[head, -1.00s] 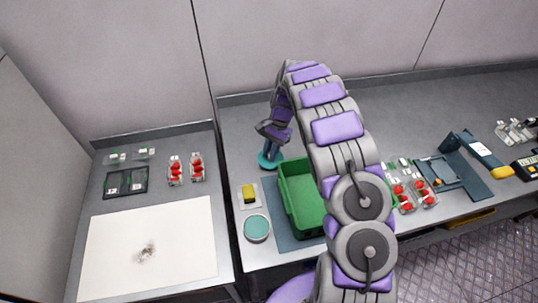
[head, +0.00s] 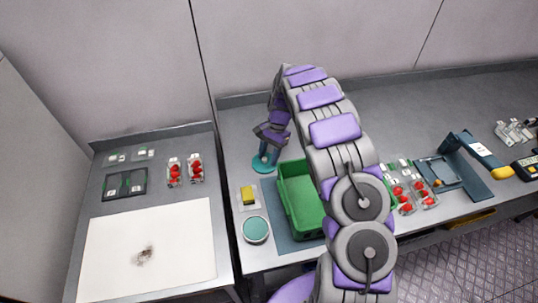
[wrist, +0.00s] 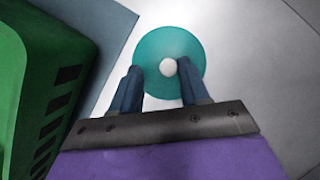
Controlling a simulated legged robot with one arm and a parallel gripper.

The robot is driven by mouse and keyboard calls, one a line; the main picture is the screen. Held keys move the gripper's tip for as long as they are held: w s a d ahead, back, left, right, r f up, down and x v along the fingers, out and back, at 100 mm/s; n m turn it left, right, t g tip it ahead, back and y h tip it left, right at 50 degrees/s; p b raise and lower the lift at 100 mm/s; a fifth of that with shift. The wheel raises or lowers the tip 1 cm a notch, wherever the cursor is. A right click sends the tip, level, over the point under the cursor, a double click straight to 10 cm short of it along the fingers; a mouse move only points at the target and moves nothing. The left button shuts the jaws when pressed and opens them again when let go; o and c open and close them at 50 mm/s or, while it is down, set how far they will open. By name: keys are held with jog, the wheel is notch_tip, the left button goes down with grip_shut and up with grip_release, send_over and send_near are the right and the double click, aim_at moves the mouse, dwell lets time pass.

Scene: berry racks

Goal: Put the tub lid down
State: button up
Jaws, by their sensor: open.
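The tub lid (wrist: 168,45) is a round teal disc with a white knob, and it lies on the grey worktop. It also shows in the head view (head: 264,164), behind the green crate's left back corner. My gripper (wrist: 159,69) is open over the lid. Its two dark blue fingers stand on either side of the knob, with gaps between them and it. In the head view my gripper (head: 268,153) points down at the lid. A round tub (head: 256,229) with a teal top surface stands nearer the front edge.
The green crate (head: 284,190) stands on a blue-grey mat, close beside my gripper; it also shows in the wrist view (wrist: 22,70). Berry punnets (head: 185,171) stand on the left table. The worktop behind the lid is clear.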

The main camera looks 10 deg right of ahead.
jog(key=v, duration=0.3)
jog(key=a+p+v, duration=0.1)
jog(key=v, duration=0.2)
jog(key=shift+a+r, duration=0.2)
notch_tip(320, 180, up, 5)
jog(key=p, duration=0.1)
send_over(269, 157)
jog(key=w+d, duration=0.1)
jog(key=d, duration=0.2)
jog(key=s+a+r+n+h, duration=0.2)
jog(key=s+r+n, duration=0.1)
jog(key=s+r, duration=1.3)
jog(key=s+a+f+n+t+h, duration=0.1)
jog(key=s+n, duration=0.5)
jog(key=s, duration=2.3)
jog(key=shift+a+f+n, duration=0.3)
jog(key=shift+a+f, duration=0.3)
jog(key=shift+a, duration=0.05)
